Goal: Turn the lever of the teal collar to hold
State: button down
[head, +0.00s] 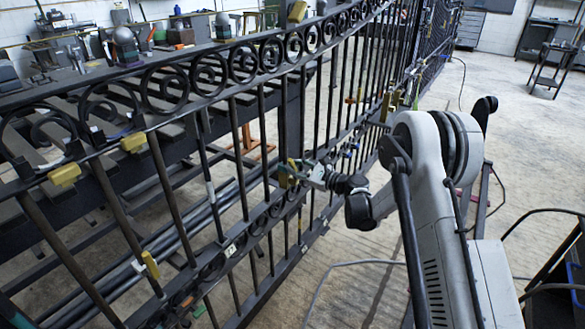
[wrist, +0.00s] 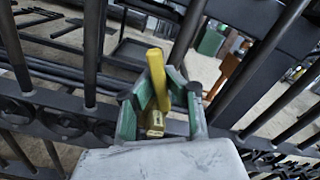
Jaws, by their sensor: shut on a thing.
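My gripper (wrist: 160,98) is shut on a yellow lever (wrist: 152,68) that stands up between its green-edged fingers in the wrist view. A second, lower yellow piece (wrist: 155,122) shows between the fingers nearer the palm. In the head view my gripper (head: 304,172) reaches the gate from the right, at a yellow fitting (head: 284,174) on an upright bar. The collar under the lever is mostly hidden by the fingers, and I cannot tell its colour or which mark the lever points to.
The dark scroll gate (head: 232,105) runs diagonally across the head view. Other yellow pieces sit on it, including one on the near left (head: 64,174) and one lower down (head: 150,264). A cluttered workbench (head: 60,55) stands behind. Open floor (head: 520,130) lies to the right.

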jog(key=shift+w+d+m, duration=0.15)
jog(key=shift+m, duration=0.65)
jog(key=shift+w+d+r+m, duration=0.1)
jog(key=shift+w+m, duration=0.1)
jog(key=shift+m, duration=0.55)
jog(key=shift+w+d+r+m, duration=0.1)
jog(key=shift+w+m, duration=0.05)
jog(key=shift+m, duration=0.6)
jog(key=shift+w+d+m, duration=0.1)
jog(key=shift+w+m, duration=0.1)
jog(key=shift+m, duration=0.5)
jog(key=c, duration=1.7)
grip_release()
jog(key=shift+v, duration=4.5)
